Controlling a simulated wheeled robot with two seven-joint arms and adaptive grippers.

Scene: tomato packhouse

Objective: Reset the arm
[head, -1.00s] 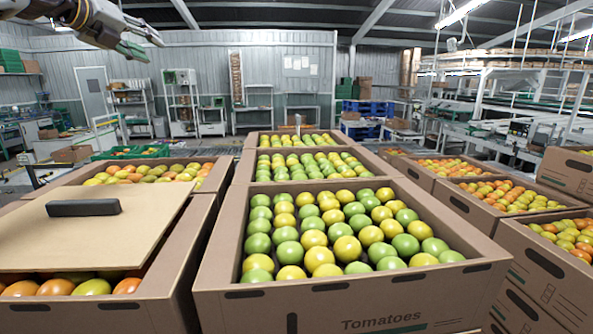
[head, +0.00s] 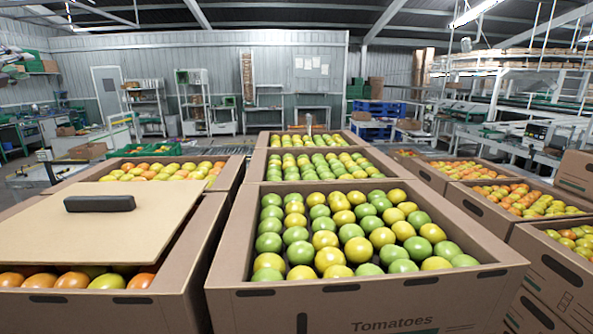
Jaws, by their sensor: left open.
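My left gripper (head: 22,58) shows only in part at the far left edge of the head view, high above the boxes. It is open, and I see nothing in it. The rest of that arm is cut off by the frame edge. My right gripper is out of view.
A large box (head: 365,303) of green and yellow tomatoes stands at front centre, with more boxes behind it. At front left, a board (head: 100,240) with a black handle (head: 99,203) lies over a tomato box. More tomato boxes (head: 560,285) line the right.

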